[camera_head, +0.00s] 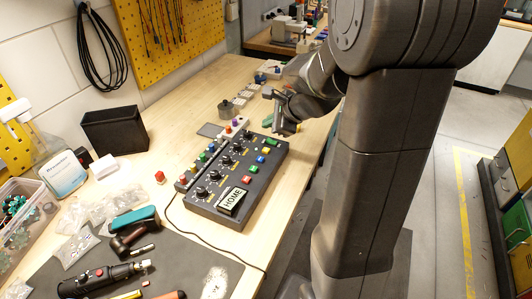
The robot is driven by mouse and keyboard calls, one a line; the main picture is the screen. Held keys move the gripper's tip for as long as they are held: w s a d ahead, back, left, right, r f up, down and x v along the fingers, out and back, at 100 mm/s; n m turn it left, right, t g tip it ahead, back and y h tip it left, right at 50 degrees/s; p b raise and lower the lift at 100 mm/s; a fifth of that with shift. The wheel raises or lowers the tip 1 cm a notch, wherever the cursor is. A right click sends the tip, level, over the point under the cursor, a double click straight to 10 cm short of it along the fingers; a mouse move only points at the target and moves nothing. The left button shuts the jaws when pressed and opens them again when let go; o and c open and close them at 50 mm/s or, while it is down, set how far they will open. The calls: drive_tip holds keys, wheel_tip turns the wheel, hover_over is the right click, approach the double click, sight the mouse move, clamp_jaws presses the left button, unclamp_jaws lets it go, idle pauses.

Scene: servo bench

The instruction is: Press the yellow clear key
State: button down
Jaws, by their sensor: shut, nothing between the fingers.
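A dark control box (215,205) lies on the wooden bench, with a row of knobs and a column of coloured keys. The red key (247,180), green key (253,169) and blue key (260,159) show clearly. My gripper (285,127) is shut and empty, above the box's far end. I cannot tell its exact height over the keys.
A black bin (115,130), clear bags (110,205) and tools on a dark mat (190,265) are to the left and front.

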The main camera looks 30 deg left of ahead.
wheel_tip(320, 180, down, 7)
drive_tip(key=b, duration=0.5)
drive_tip(key=shift+r, duration=0.1)
idle(1.7)
drive_tip(key=shift+f+b, duration=0.35)
drive_tip(key=shift+f, duration=0.05)
drive_tip(key=shift+f+b, duration=0.35)
drive_tip(key=shift+f, duration=0.15)
idle(0.5)
drive_tip(key=shift+r, duration=0.15)
drive_tip(key=shift+r+p, duration=0.8)
drive_tip(key=shift+p, duration=0.05)
wheel_tip(320, 180, up, 5)
drive_tip(key=p, duration=0.4)
drive_tip(key=shift+p, duration=0.35)
